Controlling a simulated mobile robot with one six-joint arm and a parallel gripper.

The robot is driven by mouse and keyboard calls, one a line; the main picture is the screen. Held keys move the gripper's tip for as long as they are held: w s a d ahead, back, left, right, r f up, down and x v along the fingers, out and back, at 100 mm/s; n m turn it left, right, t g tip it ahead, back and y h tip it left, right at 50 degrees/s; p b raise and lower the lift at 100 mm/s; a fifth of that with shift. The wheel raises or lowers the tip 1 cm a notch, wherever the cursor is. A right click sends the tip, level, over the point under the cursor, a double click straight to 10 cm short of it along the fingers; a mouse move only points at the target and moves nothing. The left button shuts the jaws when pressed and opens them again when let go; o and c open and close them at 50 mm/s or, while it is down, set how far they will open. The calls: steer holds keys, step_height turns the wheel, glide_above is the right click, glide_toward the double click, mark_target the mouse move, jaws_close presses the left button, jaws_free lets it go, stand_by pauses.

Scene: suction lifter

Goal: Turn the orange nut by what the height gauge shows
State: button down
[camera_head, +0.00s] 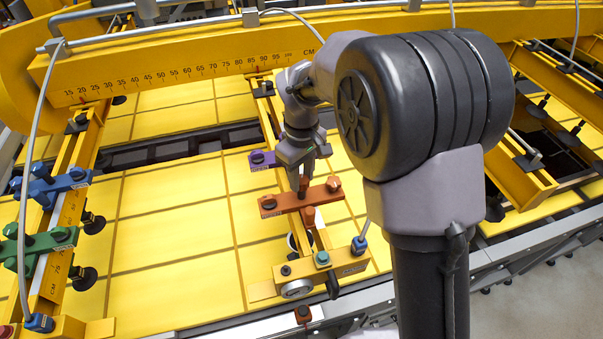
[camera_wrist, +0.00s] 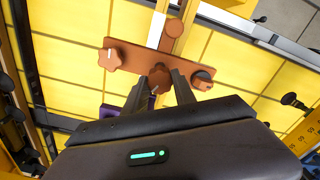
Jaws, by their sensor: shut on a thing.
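An orange crossbar (camera_head: 285,203) sits across a yellow arm of the lifter, and shows in the wrist view (camera_wrist: 145,57). The orange nut (camera_wrist: 159,75) stands at the middle of the bar. My gripper (camera_head: 303,180) points down onto it from above, with its fingers (camera_wrist: 160,90) closed around the nut's sides. The fingers hide part of the nut. The bar also carries a lobed orange knob (camera_wrist: 110,59) with a pale mark at its left end and a dark-topped knob (camera_wrist: 202,80) at its right end. I cannot tell which part is the height gauge; no reading for it is legible.
A long yellow beam (camera_head: 200,62) with a centimetre scale crosses the back. Purple (camera_head: 262,159), blue (camera_head: 50,183) and green (camera_head: 40,245) crossbars sit nearby. A round dial (camera_head: 297,289) is near the front edge; its face is too small to read. Yellow panels lie below.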

mark_target(301, 179)
steer(key=shift+n+p, duration=0.55)
steer(key=shift+n, duration=1.75)
steer(key=c, duration=1)
jaws_free()
step_height(301, 179, up, 17)
steer(key=shift+r, duration=0.2)
